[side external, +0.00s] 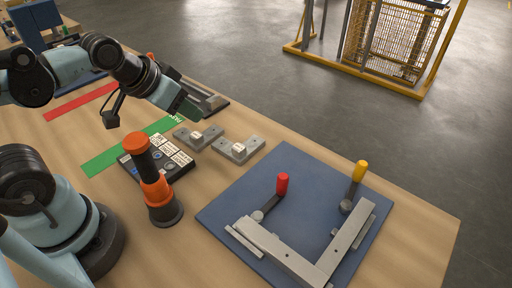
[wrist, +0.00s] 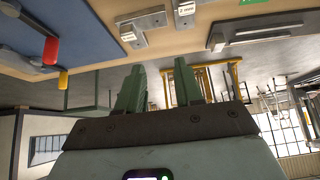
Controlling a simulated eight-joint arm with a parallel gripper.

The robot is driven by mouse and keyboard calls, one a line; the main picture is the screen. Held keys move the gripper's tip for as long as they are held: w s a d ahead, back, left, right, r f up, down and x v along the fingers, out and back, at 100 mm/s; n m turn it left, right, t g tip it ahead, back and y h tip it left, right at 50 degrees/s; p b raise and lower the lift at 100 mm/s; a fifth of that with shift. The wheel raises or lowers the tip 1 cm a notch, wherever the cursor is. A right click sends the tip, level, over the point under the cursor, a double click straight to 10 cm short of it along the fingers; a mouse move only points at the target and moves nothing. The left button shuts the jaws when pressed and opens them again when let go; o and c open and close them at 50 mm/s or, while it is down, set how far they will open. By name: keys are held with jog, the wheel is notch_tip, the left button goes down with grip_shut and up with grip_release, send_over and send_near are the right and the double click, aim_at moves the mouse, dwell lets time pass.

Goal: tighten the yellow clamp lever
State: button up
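The yellow clamp lever (side external: 360,171) stands upright on a dark arm at the far right part of a blue board (side external: 225,206). A red-handled clamp lever (side external: 283,184) stands to its left. Grey bars (side external: 285,252) form an angled frame on the board. In the wrist view the yellow handle (wrist: 63,79) and red handle (wrist: 50,50) show at the upper left. My gripper (side external: 188,108) is raised over the far side of the table, well left of the yellow lever. In the wrist view its green fingers (wrist: 159,70) are apart with nothing between them.
An orange and black upright tool (side external: 156,185) stands between my base and the board. Two grey blocks with white labels (side external: 239,150) lie behind the board. A black labelled tray (side external: 175,160) and green strip (side external: 100,163) lie left. A yellow-framed cage (side external: 390,45) stands beyond the table.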

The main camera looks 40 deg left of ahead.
jog(key=shift+m+g, duration=0.5)
jog(key=shift+g, duration=0.2)
jog(key=w+d+r, duration=0.1)
jog(key=w+d, duration=0.1)
jog(key=w+d+r, duration=0.4)
jog(key=w, duration=0.1)
jog(key=shift+d+r, duration=0.1)
jog(key=shift+r, duration=0.15)
grip_shut()
jog(key=m+y, duration=0.1)
jog(key=y, duration=0.2)
send_over(354, 186)
jog(key=s+a, duration=0.1)
jog(key=a, duration=0.1)
jog(key=s+d+f+y, duration=0.1)
jog(key=s+d+f, duration=0.15)
jog(key=d, duration=0.35)
jog(key=s+d+f, duration=0.2)
jog(key=d+f, duration=0.2)
jog(key=d, duration=0.2)
jog(key=shift+t, duration=0.3)
jog(key=x, duration=0.9)
jog(key=shift+a+f, duration=0.15)
jog(key=shift+a, duration=0.05)
jog(key=a, duration=0.1)
jog(key=w+a, duration=0.1)
jog(key=shift+a, duration=0.4)
jog(key=shift+w+a, duration=0.1)
jog(key=shift+a, duration=0.4)
